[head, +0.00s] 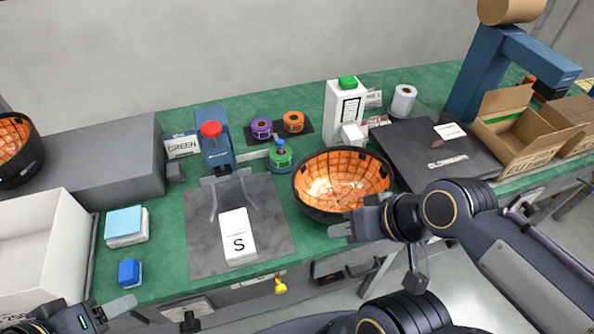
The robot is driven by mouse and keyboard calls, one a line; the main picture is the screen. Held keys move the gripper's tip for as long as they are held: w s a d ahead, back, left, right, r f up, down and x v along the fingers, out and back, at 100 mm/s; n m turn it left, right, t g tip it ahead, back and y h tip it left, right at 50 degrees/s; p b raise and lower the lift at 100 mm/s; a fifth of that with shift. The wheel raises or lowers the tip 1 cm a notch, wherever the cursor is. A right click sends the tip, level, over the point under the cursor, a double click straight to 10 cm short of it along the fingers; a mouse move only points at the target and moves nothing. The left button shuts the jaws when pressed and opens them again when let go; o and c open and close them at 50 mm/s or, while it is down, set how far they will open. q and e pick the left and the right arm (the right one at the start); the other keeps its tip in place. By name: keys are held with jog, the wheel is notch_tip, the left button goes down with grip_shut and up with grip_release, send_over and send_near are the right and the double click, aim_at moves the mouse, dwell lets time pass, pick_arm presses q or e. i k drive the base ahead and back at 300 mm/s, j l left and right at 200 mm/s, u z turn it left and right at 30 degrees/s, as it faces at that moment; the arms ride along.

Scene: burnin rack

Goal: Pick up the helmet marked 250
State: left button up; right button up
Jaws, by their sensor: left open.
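An upturned helmet (318,207) with a black shell and an orange, grid-lined inside lies like a bowl on the green bench, right of centre. A second black helmet with an orange inside (38,160) sits on the grey block at the far left, cut by the picture edge. I cannot read the mark 250 on either. My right gripper (358,229) is at the near right rim of the middle helmet; whether it touches or grips it is unclear. My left gripper (102,312) is open at the lower left, partly out of view, away from both helmets.
An open cardboard box (515,125) is at right.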

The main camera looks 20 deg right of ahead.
aim_at(329, 182)
jog(key=l+u, duration=0.1)
jog(key=u, duration=0.9)
jog(key=k+l+u, duration=0.2)
jog(key=l+u, duration=0.2)
jog(key=k+l+u, duration=0.2)
jog(key=u, duration=0.2)
jog(key=k+l+u, duration=0.45)
jog(key=k, duration=0.3)
jog(key=k+l, duration=0.2)
jog(key=k, duration=0.15)
jog(key=l+u, duration=0.05)
